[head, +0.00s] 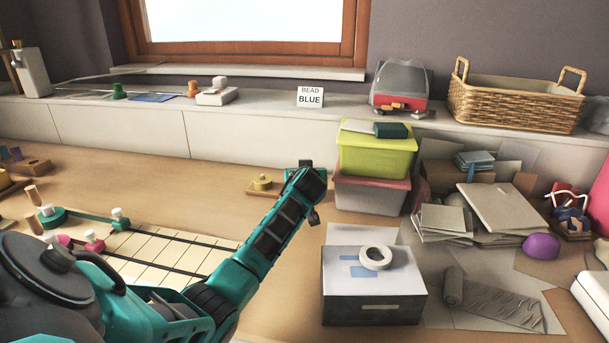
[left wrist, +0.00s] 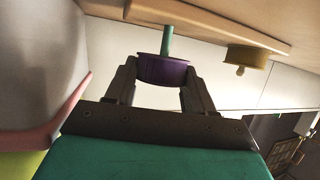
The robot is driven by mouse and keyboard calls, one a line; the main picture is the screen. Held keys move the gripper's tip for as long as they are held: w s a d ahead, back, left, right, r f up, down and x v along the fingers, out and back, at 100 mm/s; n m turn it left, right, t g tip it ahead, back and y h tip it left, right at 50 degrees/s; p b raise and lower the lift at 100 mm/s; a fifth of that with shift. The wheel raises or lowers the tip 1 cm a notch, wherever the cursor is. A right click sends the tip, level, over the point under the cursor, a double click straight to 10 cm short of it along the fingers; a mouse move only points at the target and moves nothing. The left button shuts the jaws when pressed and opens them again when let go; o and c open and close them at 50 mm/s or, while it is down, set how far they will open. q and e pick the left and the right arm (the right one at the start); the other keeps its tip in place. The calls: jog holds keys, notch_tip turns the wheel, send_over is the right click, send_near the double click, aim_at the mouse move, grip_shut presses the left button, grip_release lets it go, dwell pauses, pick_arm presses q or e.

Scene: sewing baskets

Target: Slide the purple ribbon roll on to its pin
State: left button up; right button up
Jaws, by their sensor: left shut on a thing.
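My left gripper (head: 308,181) is at the end of the raised teal arm in the head view. In the left wrist view its two fingers (left wrist: 160,70) are shut on the purple ribbon roll (left wrist: 163,70). That view looks upside down, with the wooden board (left wrist: 205,24) along the top. A teal pin (left wrist: 167,41) runs between the board and the roll. The roll is apart from the board; I cannot tell whether the pin tip is inside its hole. In the head view the gripper hides the roll and pin. My right gripper is not in view.
A yellow roll (head: 263,182) sits on the same board, close left of the gripper. Stacked bins (head: 372,195) stand close to the right. A grey box (head: 373,290) with a tape roll (head: 375,257) stands in front. A gridded mat (head: 170,255) lies to the left.

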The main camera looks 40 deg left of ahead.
pick_arm(q)
jog(key=shift+f+b, duration=0.65)
jog(key=shift+f, duration=0.3)
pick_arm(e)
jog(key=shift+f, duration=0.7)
pick_arm(q)
jog(key=o, duration=1)
jog(key=shift+f, duration=0.1)
jog(key=shift+o, duration=0.4)
jog(key=shift+s+d+f, duration=0.1)
jog(key=shift+f, duration=0.05)
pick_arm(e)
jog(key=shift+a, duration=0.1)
pick_arm(q)
jog(key=p+v, duration=0.1)
jog(key=v, duration=0.2)
jog(key=shift+s+d+r+p, duration=0.15)
jog(key=shift+d+r+p, duration=0.1)
jog(key=shift+r+p, duration=0.1)
jog(key=p+v, duration=0.2)
jog(key=v, duration=0.6)
jog(key=shift+s+r, duration=0.1)
jog(key=shift+r, duration=0.2)
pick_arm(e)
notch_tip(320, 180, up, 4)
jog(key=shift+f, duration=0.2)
